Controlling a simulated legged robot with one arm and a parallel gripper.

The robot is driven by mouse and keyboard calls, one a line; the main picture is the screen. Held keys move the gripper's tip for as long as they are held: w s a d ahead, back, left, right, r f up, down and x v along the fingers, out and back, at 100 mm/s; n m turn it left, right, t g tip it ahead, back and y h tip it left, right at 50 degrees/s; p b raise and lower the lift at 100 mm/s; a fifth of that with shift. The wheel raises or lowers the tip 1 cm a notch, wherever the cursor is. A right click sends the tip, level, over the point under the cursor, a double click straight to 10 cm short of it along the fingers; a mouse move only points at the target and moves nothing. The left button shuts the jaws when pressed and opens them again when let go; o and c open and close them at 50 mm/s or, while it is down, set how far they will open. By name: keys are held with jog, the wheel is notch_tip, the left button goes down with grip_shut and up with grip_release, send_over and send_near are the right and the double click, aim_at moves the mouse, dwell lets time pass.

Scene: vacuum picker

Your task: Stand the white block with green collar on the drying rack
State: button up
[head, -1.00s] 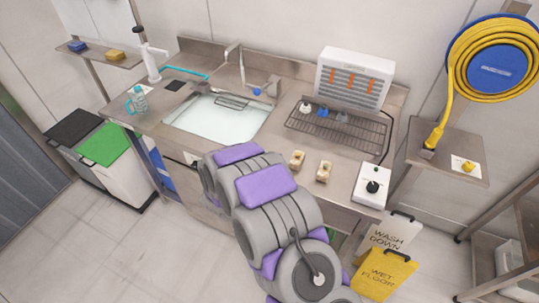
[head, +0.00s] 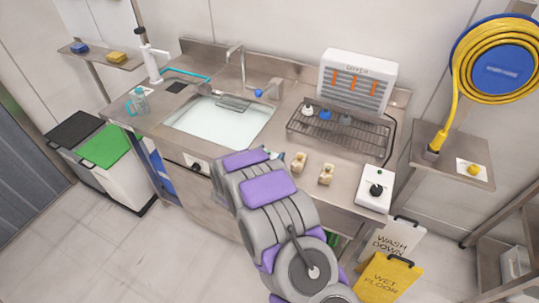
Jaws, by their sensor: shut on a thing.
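The drying rack (head: 340,138) is a dark wire rack on the counter in front of the white dryer, right of the sink. Three small pieces stand along its back: a white one (head: 308,110), a blue one (head: 325,114) and a grey one (head: 345,118). My purple and grey arm reaches up to the counter's front edge, and my gripper is hidden behind it. A small dark and greenish bit (head: 272,153) shows just past the arm's far end, too small to identify. I cannot make out the white block with green collar for sure.
Two cream blocks with dark tops (head: 299,161) (head: 326,175) stand on the counter before the rack. A white control box (head: 375,190) with a black knob is at the right. The sink (head: 220,122) is at the left. The rack's front part is bare.

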jog(key=o, duration=1.1)
jog(key=p+v, duration=0.2)
jog(key=v, duration=1)
jog(key=shift+p, duration=0.4)
jog(key=shift+w+r, duration=0.1)
jog(key=shift+r, duration=0.05)
